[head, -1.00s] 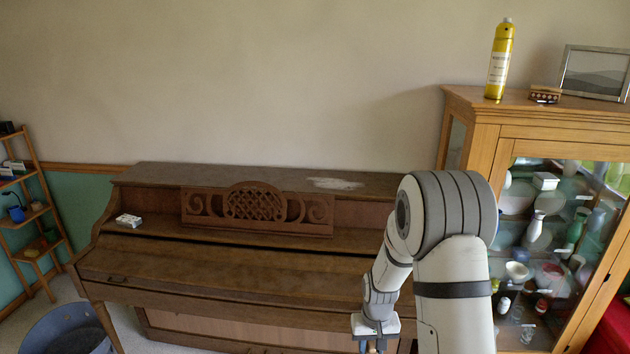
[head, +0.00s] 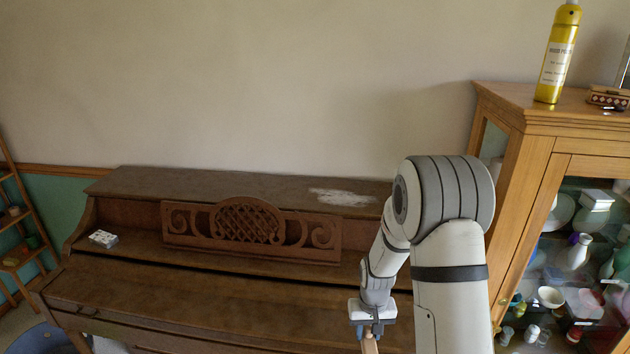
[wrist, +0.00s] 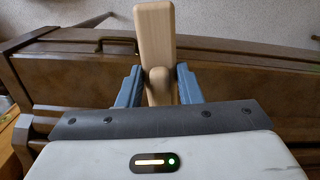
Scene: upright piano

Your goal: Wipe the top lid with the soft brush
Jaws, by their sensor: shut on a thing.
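The piano's brown top lid (head: 240,186) runs along the wall in the head view. A pale whitish patch (head: 343,197) lies on its right part. My gripper (head: 368,328) is low in front of the piano, below the lid and apart from it. In the wrist view my gripper (wrist: 158,88) has its two blue fingers on either side of a light wooden piece (wrist: 155,32), the handle of the soft brush. It is shut on this handle. The bristles do not show in either view.
A wooden glass cabinet (head: 530,130) stands close on the right, with a yellow spray can (head: 556,60) and a small patterned box (head: 607,97) on top. The carved music desk (head: 240,224) stands below the lid.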

